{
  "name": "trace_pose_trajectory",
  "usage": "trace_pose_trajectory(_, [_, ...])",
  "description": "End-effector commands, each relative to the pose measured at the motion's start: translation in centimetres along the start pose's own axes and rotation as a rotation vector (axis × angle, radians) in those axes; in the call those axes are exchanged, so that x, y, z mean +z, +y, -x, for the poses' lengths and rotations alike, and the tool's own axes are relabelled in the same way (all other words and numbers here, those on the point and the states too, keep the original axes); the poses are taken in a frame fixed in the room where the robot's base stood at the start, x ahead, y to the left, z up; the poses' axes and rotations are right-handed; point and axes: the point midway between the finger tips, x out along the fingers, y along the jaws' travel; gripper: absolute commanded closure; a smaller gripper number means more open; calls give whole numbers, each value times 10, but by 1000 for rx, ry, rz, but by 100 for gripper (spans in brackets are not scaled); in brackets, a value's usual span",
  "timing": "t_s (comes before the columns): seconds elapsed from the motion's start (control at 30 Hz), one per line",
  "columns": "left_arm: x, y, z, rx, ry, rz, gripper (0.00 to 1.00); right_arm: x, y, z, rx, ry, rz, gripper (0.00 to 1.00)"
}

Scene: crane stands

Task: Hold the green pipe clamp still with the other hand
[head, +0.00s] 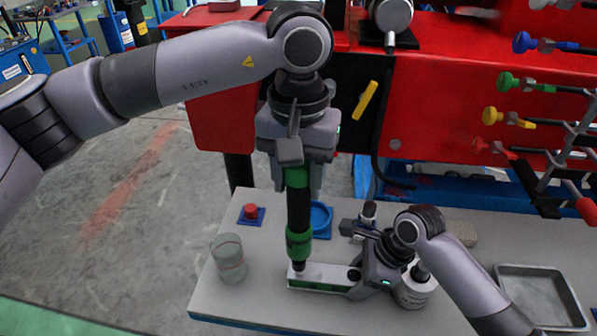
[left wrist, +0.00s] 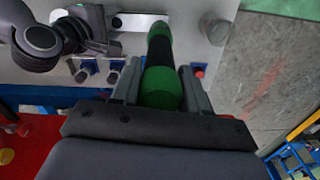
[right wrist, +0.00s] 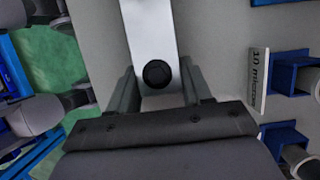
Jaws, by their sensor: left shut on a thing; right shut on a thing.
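The green pipe clamp (head: 322,277) is a bar with a pale top and a green side, lying on the grey table. My right gripper (head: 364,279) is shut on its right end. In the right wrist view the clamp's pale top (right wrist: 152,35) runs away from between the fingers, with a dark round spot near them. My left gripper (head: 298,172) is shut on an upright green and black tool (head: 299,215). The tool's lower tip is at the clamp's left end; I cannot tell whether it touches. The tool's green top (left wrist: 161,88) shows between the left fingers.
A clear glass (head: 229,258) stands left of the clamp. A red button on a blue base (head: 250,213) and a blue ring (head: 320,219) lie behind. A white round container (head: 414,291) stands beside my right gripper. A metal tray (head: 541,296) lies right.

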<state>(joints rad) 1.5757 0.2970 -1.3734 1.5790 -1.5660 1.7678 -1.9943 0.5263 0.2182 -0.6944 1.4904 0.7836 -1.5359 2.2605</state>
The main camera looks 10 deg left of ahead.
Motion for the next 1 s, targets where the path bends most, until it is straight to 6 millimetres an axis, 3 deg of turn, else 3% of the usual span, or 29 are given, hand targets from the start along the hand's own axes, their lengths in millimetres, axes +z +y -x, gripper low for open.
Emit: trace_pose_trajectory(1.0, [0, 0, -8, 2, 3, 0, 100, 2, -1, 1, -2, -4, 1, 92])
